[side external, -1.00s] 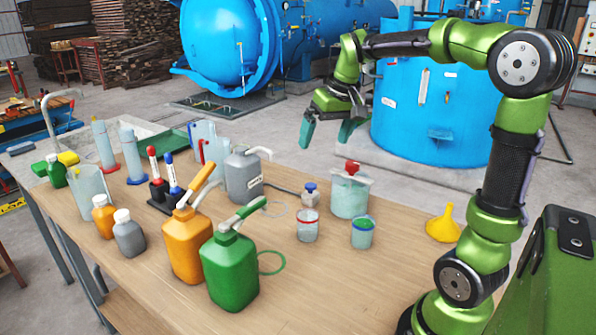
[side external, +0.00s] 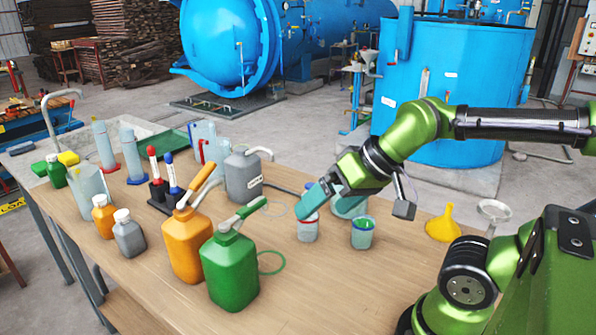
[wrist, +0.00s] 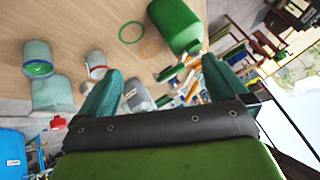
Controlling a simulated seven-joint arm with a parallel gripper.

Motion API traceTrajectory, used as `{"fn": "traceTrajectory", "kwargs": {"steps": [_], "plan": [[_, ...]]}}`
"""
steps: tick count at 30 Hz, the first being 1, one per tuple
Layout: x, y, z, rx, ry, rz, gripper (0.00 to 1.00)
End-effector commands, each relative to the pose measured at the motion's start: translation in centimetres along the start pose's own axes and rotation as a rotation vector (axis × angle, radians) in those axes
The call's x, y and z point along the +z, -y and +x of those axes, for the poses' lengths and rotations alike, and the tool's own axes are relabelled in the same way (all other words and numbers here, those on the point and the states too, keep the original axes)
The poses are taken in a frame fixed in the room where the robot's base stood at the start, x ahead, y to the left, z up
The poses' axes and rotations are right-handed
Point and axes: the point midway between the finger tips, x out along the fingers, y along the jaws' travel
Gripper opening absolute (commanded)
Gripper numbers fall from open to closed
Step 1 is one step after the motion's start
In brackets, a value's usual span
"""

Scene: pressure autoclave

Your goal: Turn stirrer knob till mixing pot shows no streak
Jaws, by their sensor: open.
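The mixing pot (side external: 350,209) is a pale teal, see-through vessel on the wooden bench, mostly hidden behind my gripper in the side view. In the wrist view the pot (wrist: 52,95) lies at the left, with its red stirrer knob (wrist: 58,122) outside my fingers. The knob is hidden in the side view. I cannot tell whether the pot holds a streak. My gripper (side external: 325,194) is open, with teal fingers low over the bench beside the pot. In the wrist view my gripper (wrist: 163,82) has wide-spread fingers with nothing held between them.
A red-rimmed cup (side external: 308,230) stands just below my fingers, and a blue-rimmed cup (side external: 362,233) stands to its right. A yellow funnel (side external: 443,225) lies farther right. Green (side external: 229,270) and orange (side external: 185,245) canisters stand at the left.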

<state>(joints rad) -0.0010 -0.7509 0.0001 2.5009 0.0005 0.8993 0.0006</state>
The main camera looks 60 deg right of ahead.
Motion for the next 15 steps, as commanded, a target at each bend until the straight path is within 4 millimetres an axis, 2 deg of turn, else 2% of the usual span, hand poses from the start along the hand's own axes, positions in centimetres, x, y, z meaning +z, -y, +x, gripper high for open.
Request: {"fn": "traceTrajectory", "kwargs": {"steps": [2,5,8,11,15], "plan": [[0.0,0.0,0.0,0.001,0.0,0.0,1.0],[-0.1,-0.2,0.1,0.007,0.001,0.008,0.86],[-0.3,-1.3,1.0,0.037,0.034,0.047,0.71],[-3.0,-2.8,1.7,0.078,0.048,0.124,0.68],[-9.1,-6.6,2.0,0.168,0.077,0.403,0.68]]}}
